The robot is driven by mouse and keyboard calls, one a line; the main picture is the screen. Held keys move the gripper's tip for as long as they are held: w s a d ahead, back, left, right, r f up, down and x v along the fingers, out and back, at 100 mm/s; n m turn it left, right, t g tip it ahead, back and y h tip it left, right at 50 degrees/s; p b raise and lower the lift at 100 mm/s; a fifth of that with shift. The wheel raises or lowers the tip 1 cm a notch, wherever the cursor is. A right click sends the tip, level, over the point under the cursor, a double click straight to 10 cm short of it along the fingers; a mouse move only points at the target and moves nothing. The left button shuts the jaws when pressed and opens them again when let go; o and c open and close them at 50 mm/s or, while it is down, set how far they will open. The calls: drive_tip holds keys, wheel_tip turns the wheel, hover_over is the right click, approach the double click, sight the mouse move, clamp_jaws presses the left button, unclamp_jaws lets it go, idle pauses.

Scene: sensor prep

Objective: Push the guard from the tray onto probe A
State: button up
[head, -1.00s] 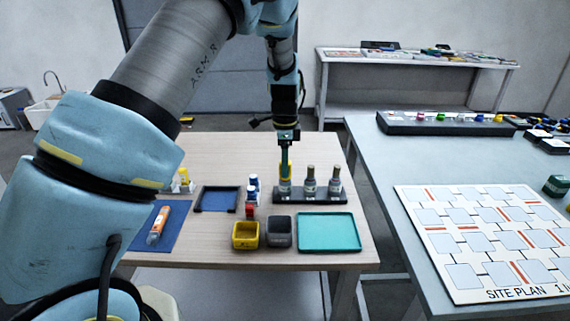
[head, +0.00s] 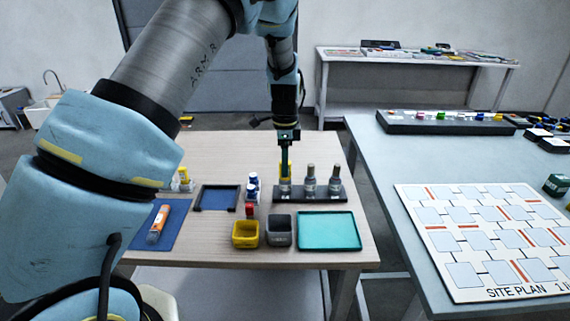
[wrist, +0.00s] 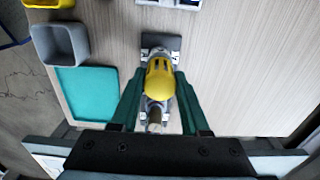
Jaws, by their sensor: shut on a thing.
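My gripper (head: 285,168) points straight down over the leftmost probe in the dark probe rack (head: 327,194). Its green fingers are shut on the yellow guard (wrist: 160,80), one finger on each side in the wrist view. The guard sits at the leftmost probe's place and shows as a small yellow patch in the head view (head: 285,185). The fingers and guard hide most of that probe, so I cannot tell how far down the guard sits on it. Two grey probes, middle (head: 310,180) and right (head: 335,180), stand upright and bare beside it.
A teal tray (head: 330,245), a grey bin (head: 279,240) and a yellow bin (head: 245,241) stand in front of the rack. A dark-rimmed blue tray (head: 218,208) and small blue-white bottles (head: 252,187) are left. An orange tube (head: 158,222) lies on a blue mat.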

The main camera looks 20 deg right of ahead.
drive_tip(key=o, duration=1.4)
drive_tip(key=shift+r+p, duration=0.4)
drive_tip(key=shift+r, duration=0.25)
drive_tip(key=shift+r+p, duration=2)
drive_tip(key=shift+r, duration=1)
drive_tip(key=a+r+n, duration=0.3)
drive_tip(key=a+n, duration=0.3)
drive_tip(key=a, duration=0.5)
drive_tip(key=a+r+n, duration=0.3)
drive_tip(key=a+n, duration=0.2)
drive_tip(key=a, duration=0.6)
drive_tip(key=s+a+r+n+t, duration=0.1)
drive_tip(key=s+a+r+n, duration=0.1)
drive_tip(key=s+a+n, duration=0.8)
drive_tip(key=s+a, duration=0.1)
drive_tip(key=a, duration=0.3)
drive_tip(key=shift+a+n+t, duration=0.3)
drive_tip(key=shift+n, duration=0.1)
